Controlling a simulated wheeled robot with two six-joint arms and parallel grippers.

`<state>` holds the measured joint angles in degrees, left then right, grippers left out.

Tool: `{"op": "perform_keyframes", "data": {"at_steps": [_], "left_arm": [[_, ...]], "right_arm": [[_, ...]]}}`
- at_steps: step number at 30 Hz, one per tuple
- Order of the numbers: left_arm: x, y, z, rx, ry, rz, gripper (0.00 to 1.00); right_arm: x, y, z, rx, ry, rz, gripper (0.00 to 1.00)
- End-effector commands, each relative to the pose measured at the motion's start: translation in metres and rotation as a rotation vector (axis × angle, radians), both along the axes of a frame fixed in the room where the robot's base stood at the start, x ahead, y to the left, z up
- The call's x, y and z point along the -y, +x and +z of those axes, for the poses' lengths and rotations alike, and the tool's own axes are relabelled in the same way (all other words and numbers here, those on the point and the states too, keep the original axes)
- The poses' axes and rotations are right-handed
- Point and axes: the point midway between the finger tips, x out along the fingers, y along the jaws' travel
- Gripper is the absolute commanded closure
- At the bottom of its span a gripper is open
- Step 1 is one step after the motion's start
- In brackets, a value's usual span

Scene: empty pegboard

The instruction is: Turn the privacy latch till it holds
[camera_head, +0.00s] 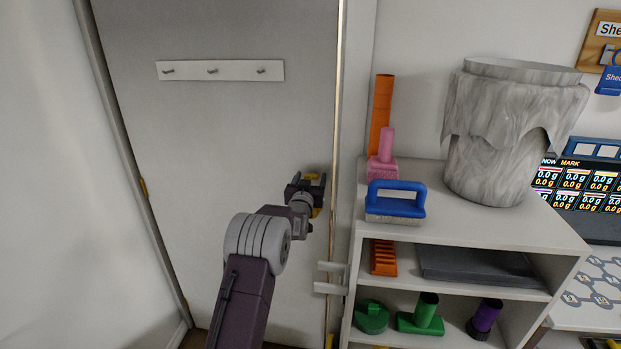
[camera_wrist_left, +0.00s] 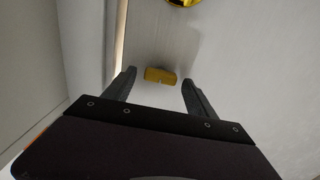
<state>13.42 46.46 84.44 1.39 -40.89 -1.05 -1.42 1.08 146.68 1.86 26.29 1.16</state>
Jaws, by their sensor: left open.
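The privacy latch (camera_wrist_left: 160,75) shows in the left wrist view as a small brass-yellow turn piece on the grey door. It lies across, roughly level in that picture, between and just beyond the two fingertips. My left gripper (camera_wrist_left: 158,84) is open around its line, with a gap on each side; I cannot tell how far the tips are from the door. In the head view my left gripper (camera_head: 308,182) is at the door's right side and hides most of the latch. My right gripper is in neither view.
A gold rounded knob (camera_wrist_left: 184,2) is cut off at the top of the wrist view. The door (camera_head: 215,130) bears a white hook rail (camera_head: 220,70). A white shelf unit (camera_head: 460,235) stands close on the right, with a blue-handled brush (camera_head: 396,200) on top.

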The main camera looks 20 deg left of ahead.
Motion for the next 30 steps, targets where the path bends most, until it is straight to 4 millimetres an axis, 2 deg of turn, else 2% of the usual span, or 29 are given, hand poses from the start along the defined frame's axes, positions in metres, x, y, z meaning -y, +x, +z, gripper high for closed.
{"op": "perform_keyframes", "data": {"at_steps": [4, 5, 9, 11, 12, 20, 30], "left_arm": [[0.0, 0.0, -0.001, 0.0, 0.0, 0.0, 0.35], [0.0, 0.0, 0.0, 0.0, 0.0, 0.0, 0.37], [0.0, 0.0, 0.0, 0.0, 0.0, 0.0, 0.76], [0.0, 0.0, 0.0, 0.0, 0.0, 0.0, 0.93], [0.0, 0.0, 0.0, 0.001, 0.0, 0.0, 0.97], [0.0, 0.0, -0.001, -0.006, 0.033, 0.0, 0.97], [0.001, 0.0, -0.003, -0.061, 0.257, 0.0, 0.97]], "right_arm": [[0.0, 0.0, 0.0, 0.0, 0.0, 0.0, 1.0], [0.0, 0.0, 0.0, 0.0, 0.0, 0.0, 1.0], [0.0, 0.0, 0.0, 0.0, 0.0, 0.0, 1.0], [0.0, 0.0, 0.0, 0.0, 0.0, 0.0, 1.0], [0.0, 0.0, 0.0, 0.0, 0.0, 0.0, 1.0], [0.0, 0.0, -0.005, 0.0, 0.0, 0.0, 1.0], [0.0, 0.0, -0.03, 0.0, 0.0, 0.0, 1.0]]}}
